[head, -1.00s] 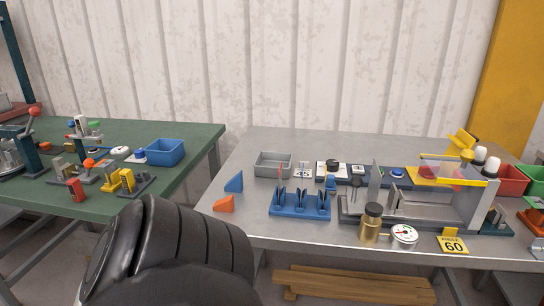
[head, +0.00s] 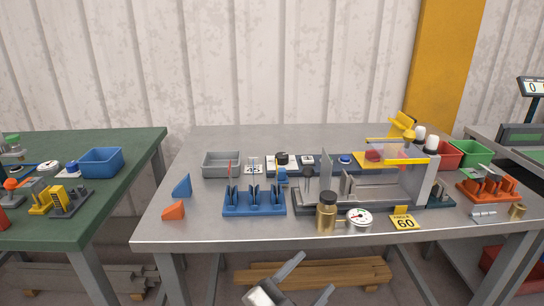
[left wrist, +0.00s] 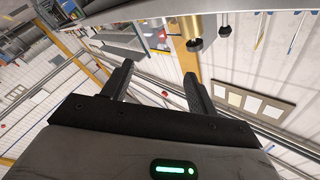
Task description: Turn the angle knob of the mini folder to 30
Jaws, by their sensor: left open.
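The mini folder (head: 388,190) stands on the grey table, a grey machine with a yellow-edged clear guard. A black knob (head: 282,157) sits on a white plate on the strip behind it and is probably the angle knob; its setting is too small to read. My left gripper (head: 310,279) is open and empty, low in front of the table edge, well apart from the knob. Its two dark fingers (left wrist: 156,82) are spread in the left wrist view. My right gripper is not in view.
A blue tool rack (head: 254,208) and grey bin (head: 221,164) are left of the folder. An orange rack (head: 487,187) is right.

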